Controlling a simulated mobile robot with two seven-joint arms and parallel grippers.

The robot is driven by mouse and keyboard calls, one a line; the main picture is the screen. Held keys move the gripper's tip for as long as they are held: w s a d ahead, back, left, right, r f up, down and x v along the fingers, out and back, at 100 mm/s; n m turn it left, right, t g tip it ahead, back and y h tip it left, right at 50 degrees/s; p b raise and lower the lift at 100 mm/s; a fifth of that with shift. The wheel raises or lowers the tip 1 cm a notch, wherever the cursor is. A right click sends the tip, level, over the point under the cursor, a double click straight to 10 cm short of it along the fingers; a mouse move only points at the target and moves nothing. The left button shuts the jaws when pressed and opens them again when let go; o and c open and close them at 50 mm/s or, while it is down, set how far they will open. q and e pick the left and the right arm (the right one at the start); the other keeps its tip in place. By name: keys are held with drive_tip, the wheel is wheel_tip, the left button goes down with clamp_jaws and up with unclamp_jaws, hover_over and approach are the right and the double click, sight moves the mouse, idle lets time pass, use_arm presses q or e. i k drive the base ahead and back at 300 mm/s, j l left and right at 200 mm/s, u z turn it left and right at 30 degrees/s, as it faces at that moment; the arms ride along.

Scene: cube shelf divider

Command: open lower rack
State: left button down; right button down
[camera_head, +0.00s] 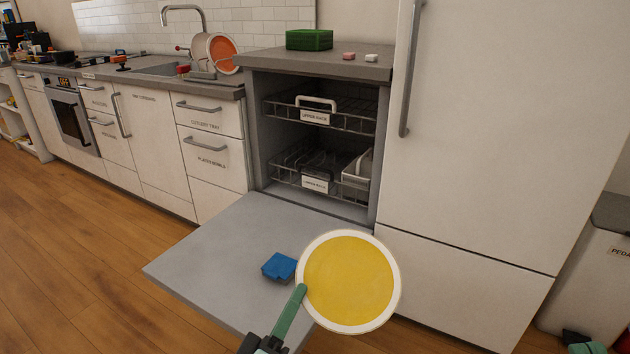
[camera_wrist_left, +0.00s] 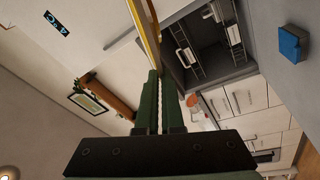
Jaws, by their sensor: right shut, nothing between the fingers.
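The dishwasher is open. Its lower rack (camera_head: 315,184), with a white label, sits inside the cavity below the upper rack (camera_head: 315,117). The lower rack holds dark upright shapes and a pale item at its right. My left gripper (camera_head: 301,290) is shut on a yellow plate (camera_head: 350,282) with a white rim, held in front of the lowered door. In the left wrist view the left gripper (camera_wrist_left: 158,80) pinches the plate (camera_wrist_left: 143,30), seen edge-on. My right gripper (camera_head: 587,346) is shut and only partly in view at the bottom right, away from the rack.
The lowered door (camera_head: 205,262) carries a blue block (camera_head: 279,266). A tall white fridge (camera_head: 480,130) stands right of the dishwasher. White drawers (camera_head: 208,150) stand at its left. A green box (camera_head: 309,39) sits on the counter above. Wooden floor is clear at the left.

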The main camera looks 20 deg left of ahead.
sight(310, 184)
drive_tip(key=i+l+u, duration=0.1)
drive_tip(key=u, duration=0.3)
drive_tip(key=l+u, duration=0.2)
drive_tip(key=u, duration=0.2)
drive_tip(key=i+l+u, duration=0.1)
drive_tip(key=u, duration=0.3)
drive_tip(key=l+u, duration=0.25)
drive_tip(key=u, duration=0.2)
drive_tip(key=l+u, duration=0.2)
drive_tip(key=u, duration=0.2)
drive_tip(key=l+u, duration=0.25)
drive_tip(key=k+l+u, duration=0.1)
drive_tip(key=l+u, duration=0.2)
